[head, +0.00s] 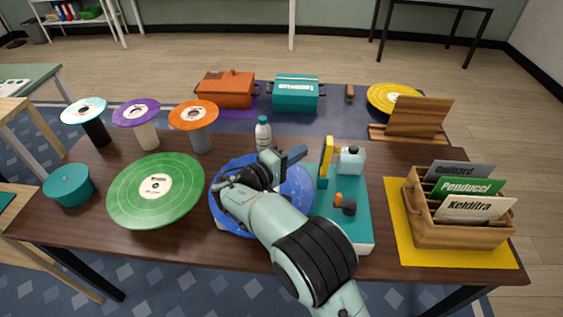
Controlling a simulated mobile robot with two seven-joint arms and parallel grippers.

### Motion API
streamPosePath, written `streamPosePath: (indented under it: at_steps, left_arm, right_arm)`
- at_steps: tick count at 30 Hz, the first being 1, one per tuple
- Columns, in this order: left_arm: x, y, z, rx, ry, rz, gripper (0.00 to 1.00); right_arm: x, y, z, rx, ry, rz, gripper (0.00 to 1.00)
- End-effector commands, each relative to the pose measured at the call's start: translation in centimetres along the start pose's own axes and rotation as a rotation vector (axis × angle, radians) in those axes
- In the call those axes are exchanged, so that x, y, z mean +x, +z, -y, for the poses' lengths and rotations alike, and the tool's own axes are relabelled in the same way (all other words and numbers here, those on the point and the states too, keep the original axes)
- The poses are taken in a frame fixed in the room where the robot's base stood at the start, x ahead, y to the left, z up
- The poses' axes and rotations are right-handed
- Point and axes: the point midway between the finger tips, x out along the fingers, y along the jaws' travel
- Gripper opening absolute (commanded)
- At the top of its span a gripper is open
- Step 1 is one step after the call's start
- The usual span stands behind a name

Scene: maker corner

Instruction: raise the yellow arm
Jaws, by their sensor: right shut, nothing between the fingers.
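The yellow arm (326,156) stands nearly upright at the back of a turntable with a teal base (357,222). A blue record (298,193) lies on the turntable, partly hidden by my right arm. My right gripper (298,153) is shut and empty. It is above the record's back part, just left of the yellow arm, and looks apart from it. My left gripper is not in view.
A white bottle (263,134) stands behind my gripper. A green record (156,190) and a teal pot (68,186) are on the left. A wooden card box (458,229) is on the right. A light-blue bottle-like part (350,160) and an orange knob (339,198) are near the yellow arm.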

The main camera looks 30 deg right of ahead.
Motion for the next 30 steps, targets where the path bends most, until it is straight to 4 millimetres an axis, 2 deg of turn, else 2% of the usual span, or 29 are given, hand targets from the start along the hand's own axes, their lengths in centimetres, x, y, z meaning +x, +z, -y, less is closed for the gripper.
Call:
streamPosePath:
  at_steps: [1,3,9,22,30]
  left_arm:
    - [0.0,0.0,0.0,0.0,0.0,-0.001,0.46]
    - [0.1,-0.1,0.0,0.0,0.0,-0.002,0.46]
    - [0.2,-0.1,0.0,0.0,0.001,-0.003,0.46]
    - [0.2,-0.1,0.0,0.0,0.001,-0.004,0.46]
    - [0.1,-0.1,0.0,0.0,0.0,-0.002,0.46]
  right_arm:
    - [1.0,0.2,0.0,0.0,0.0,0.001,0.0]
    - [1.7,1.2,0.0,-0.002,-0.002,0.001,0.0]
    - [3.0,2.5,0.0,-0.001,-0.002,-0.001,0.0]
    - [3.3,2.8,0.0,0.003,-0.004,-0.001,0.0]
    - [4.5,4.0,-0.6,0.111,-0.112,0.0,0.0]
